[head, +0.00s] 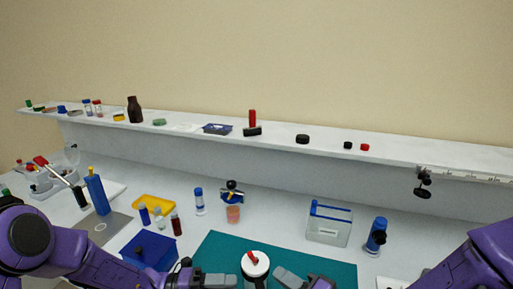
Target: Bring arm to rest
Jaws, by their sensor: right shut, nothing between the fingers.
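My left arm comes in from the left, and its grey gripper (222,281) is low in the head view, to the left of a white round container (256,265) with a red piece on top. I cannot tell whether the left jaws are open. My right gripper (288,277) is just to the right of that container, shut and empty. It is cut off by the bottom edge. Whether either gripper touches the container is unclear.
A teal mat (335,270) lies under the container. A blue box (150,250), a yellow tray (153,201) and several vials stand left. A clear blue-lidded box (329,224) and a blue bottle (376,236) stand right. A shelf (330,146) with small items runs behind.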

